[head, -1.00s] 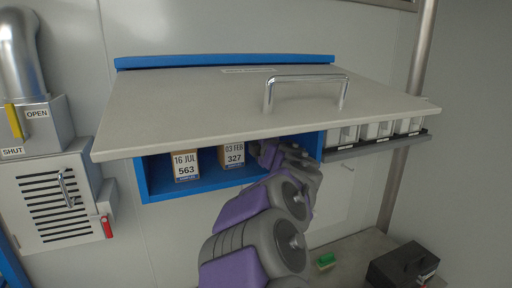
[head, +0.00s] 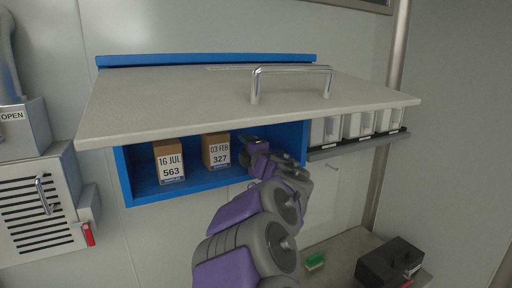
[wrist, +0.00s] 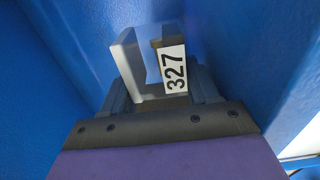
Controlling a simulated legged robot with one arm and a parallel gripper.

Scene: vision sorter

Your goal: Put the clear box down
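My gripper (wrist: 160,92) reaches into the open blue cabinet. In the wrist view a pale, see-through box (wrist: 129,62) with whitish edges sits between the two fingers, which appear to be against its sides. A white label reading 327 (wrist: 174,70) shows at its right; I cannot tell whether it is seen through the box or beside it. In the head view my gripper (head: 257,148) is just right of the brown box marked 03 FEB 327 (head: 217,152); the clear box is hard to make out there. Its underside is hidden.
The blue cabinet (head: 128,180) also holds a brown box marked 16 JUL 563 (head: 170,163). Its raised grey lid (head: 180,100) overhangs my arm. White bins (head: 358,125) stand on a rack at right. A black case (head: 390,262) and green item (head: 315,261) lie below.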

